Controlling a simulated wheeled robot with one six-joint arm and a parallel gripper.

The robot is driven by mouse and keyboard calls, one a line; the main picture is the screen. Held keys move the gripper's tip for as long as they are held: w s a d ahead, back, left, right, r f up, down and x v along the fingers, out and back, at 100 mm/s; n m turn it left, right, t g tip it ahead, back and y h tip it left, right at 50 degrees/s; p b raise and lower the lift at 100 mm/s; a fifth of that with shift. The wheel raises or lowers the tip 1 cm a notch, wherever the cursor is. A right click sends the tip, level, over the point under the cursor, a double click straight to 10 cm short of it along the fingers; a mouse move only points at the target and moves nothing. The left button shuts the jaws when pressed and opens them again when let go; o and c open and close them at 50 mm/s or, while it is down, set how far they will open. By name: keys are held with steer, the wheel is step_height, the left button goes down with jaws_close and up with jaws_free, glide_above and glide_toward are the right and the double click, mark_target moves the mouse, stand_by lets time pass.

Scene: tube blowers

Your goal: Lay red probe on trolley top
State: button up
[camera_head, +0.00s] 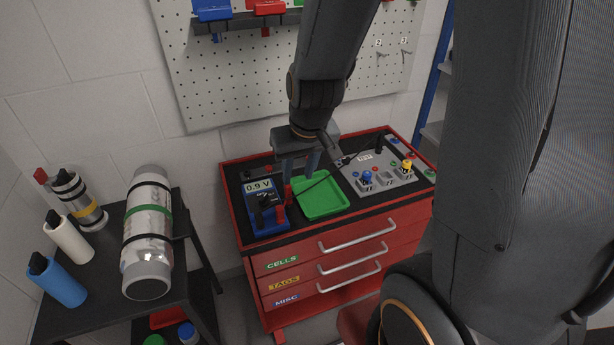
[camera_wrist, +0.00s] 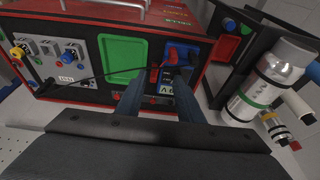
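The red trolley has a black top (camera_head: 231,184), also seen in the wrist view (camera_wrist: 200,50). My gripper (camera_head: 301,178) points down above its back middle, fingers apart. In the wrist view, my gripper (camera_wrist: 159,84) shows a clear gap between its fingertips. A red probe-like piece (camera_head: 288,195) is by the left fingertip, beside the blue meter (camera_head: 264,220) reading 0.9 V. In the wrist view this red piece (camera_wrist: 153,74) appears between the fingertips, not visibly clamped. A black lead reaches toward it across the green tray (camera_head: 322,208). Whether it touches the top is unclear.
A grey test panel (camera_head: 385,180) with knobs fills the trolley's right side. A dark side table (camera_head: 194,232) at left holds a silver cylinder (camera_head: 148,258) and several bottles. A pegboard (camera_head: 225,85) stands behind. The green tray looks empty apart from the lead crossing it.

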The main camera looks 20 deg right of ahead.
steer(key=s+r+g, duration=0.1)
steer(key=s+r, duration=0.2)
steer(key=s, duration=0.3)
steer(key=shift+s+d, duration=0.25)
steer(key=shift+d, duration=0.05)
steer(key=shift+f, duration=0.15)
